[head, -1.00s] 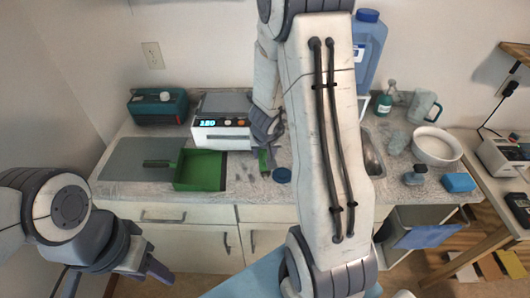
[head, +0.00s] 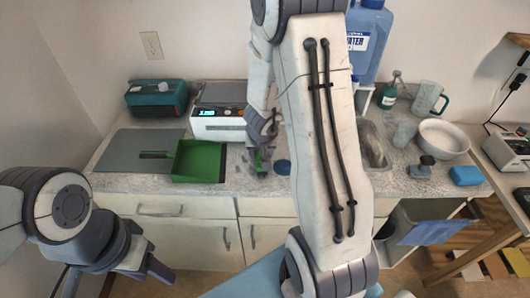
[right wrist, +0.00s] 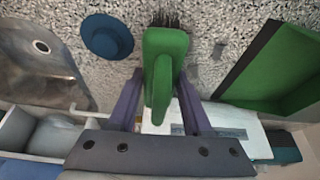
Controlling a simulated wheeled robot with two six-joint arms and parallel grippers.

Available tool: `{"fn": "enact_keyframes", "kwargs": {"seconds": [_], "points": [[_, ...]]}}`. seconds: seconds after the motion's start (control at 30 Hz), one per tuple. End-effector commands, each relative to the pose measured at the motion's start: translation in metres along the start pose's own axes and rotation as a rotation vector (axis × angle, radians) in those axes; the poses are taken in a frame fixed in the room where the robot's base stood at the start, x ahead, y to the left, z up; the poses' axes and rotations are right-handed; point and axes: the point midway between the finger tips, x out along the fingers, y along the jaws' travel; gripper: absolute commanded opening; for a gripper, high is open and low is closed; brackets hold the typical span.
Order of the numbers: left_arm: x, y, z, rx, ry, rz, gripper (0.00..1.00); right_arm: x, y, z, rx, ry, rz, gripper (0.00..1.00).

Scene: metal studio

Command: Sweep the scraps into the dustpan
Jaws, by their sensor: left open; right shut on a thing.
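My right gripper (head: 262,147) is shut on a green brush (right wrist: 163,65), with dark bristles toward the speckled counter, right of the dustpan in the head view. Small grey scraps (right wrist: 192,72) lie on the counter between brush and dustpan; in the head view they are tiny and hard to separate. My left gripper (head: 115,276) is open and empty, low at the left, in front of the counter.
A white device with a display (head: 218,128) stands behind the dustpan, and a teal box (head: 157,98) at the back left. A sink (head: 374,148) and white bowl (head: 443,139) are to the right.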

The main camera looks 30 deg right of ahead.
Motion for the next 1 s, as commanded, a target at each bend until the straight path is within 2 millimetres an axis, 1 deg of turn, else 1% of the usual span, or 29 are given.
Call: {"fn": "enact_keyframes", "kwargs": {"seconds": [0.1, 1.0], "points": [[-0.003, 0.0, 0.0, 0.0, 0.0, 0.0, 0.5, -0.001, -0.008, 0.0, -0.003, 0.0, -0.001, 0.0], [-0.021, 0.002, -0.001, 0.0, 0.0, 0.0, 0.5, -0.001, -0.062, 0.0, -0.002, 0.001, 0.0, 0.0]]}}
